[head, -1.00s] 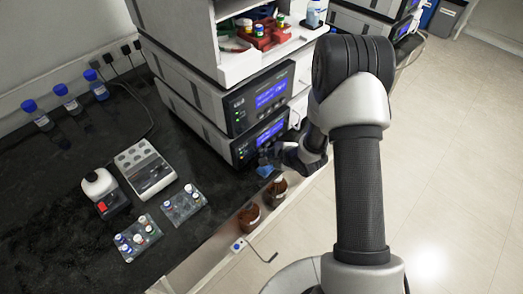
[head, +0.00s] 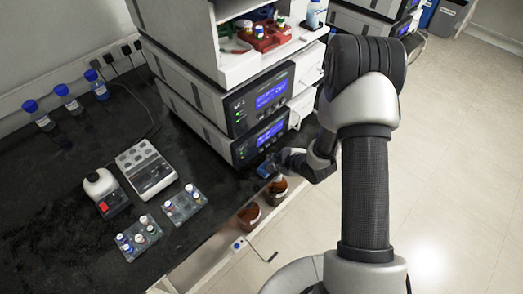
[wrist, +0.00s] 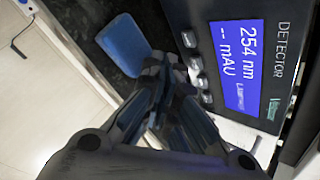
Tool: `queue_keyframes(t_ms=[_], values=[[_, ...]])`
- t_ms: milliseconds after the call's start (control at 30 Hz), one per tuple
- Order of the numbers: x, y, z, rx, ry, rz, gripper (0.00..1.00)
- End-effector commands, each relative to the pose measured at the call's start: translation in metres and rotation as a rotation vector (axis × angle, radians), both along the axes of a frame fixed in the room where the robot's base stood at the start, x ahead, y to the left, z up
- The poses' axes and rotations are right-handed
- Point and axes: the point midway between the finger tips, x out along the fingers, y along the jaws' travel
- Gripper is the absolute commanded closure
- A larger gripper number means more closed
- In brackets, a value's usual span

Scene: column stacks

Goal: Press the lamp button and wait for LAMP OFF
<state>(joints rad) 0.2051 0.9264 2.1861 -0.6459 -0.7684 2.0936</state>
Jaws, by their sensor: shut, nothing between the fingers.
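The detector (wrist: 275,95) fills the right of the wrist view, with a lit blue display (wrist: 238,65) reading "254 nm" and "-- mAU". A smaller lamp line on the display is too small to read surely. A column of small grey buttons (wrist: 196,62) runs beside the display; which one is the lamp button cannot be told. My gripper (wrist: 165,72) is shut and empty, its tips just left of the buttons, with contact unclear. In the head view the detector (head: 243,152) is the lower unit of the stack, with my gripper (head: 276,163) at its front.
A blue block (wrist: 124,45) lies on the dark bench beside my fingers. Brown bottles (head: 249,215) stand below by the bench edge. Another instrument (head: 235,108) sits above the detector. Vial racks (head: 139,238) are on the bench at left. The floor at right is clear.

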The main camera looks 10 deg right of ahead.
Motion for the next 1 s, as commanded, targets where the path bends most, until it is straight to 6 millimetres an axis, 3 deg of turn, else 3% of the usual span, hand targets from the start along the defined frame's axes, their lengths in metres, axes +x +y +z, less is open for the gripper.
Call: queue_keyframes(t_ms=[400, 1000], values=[[-0.029, -0.021, 0.0, 0.001, 0.002, -0.001, 1.0], [-0.03, -0.021, 0.0, 0.0, 0.001, 0.0, 1.0]])
